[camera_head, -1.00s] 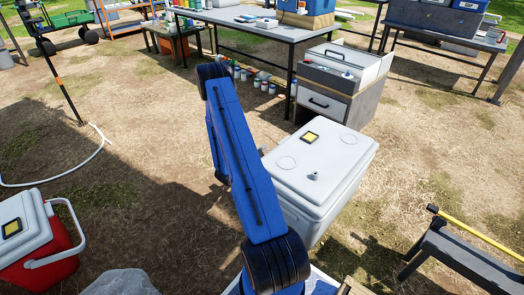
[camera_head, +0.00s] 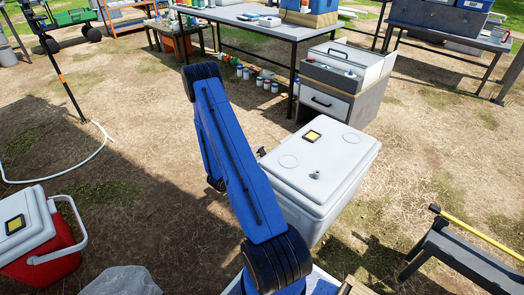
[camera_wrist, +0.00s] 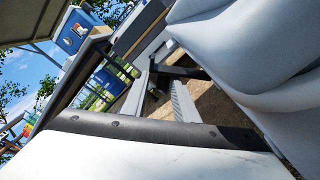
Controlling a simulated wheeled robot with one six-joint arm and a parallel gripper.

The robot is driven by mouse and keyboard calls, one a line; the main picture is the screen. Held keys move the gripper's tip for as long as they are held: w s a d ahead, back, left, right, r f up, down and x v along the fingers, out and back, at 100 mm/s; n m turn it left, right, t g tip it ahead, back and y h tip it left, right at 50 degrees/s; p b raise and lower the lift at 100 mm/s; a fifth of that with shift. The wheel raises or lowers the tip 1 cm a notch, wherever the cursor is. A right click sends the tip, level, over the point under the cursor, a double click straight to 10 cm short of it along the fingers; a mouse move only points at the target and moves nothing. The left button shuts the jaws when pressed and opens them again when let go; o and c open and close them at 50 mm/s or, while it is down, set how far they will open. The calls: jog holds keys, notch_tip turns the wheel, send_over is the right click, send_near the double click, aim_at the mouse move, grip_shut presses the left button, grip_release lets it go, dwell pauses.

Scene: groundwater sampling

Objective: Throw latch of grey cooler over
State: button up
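The grey cooler (camera_head: 325,172) stands closed on the ground, right of my blue arm in the head view. Its lid has a yellow-and-black label and round recesses. A small dark latch (camera_head: 262,152) sticks out from its left side. In the wrist view the cooler's pale grey wall (camera_wrist: 250,50) fills the upper right. My gripper (camera_wrist: 163,92) shows there with two ribbed grey fingers apart. A dark bar, seemingly the latch (camera_wrist: 180,73), lies at the fingertips; I cannot tell whether it touches them.
A red cooler with a white lid (camera_head: 45,245) stands at the lower left. A grey drawer cabinet (camera_head: 340,90) and a long table (camera_head: 255,25) are behind. A black stand with a yellow bar (camera_head: 465,250) is at the lower right. Dry ground lies open at left.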

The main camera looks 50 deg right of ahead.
jog(key=a, duration=1.1)
jog(key=shift+w+a, duration=0.25)
jog(key=shift+w, duration=0.15)
jog(key=c, duration=0.3)
jog(key=shift+w+f, duration=0.2)
grip_shut()
jog(key=w+d+f+m+g+h, duration=0.1)
jog(key=w+d+f+m+g, duration=0.1)
jog(key=w+f+g, duration=0.4)
jog(key=s+d+r+t, duration=0.2)
jog(key=s+d+r, duration=0.2)
jog(key=d, duration=0.5)
jog(key=shift+s+r, duration=0.3)
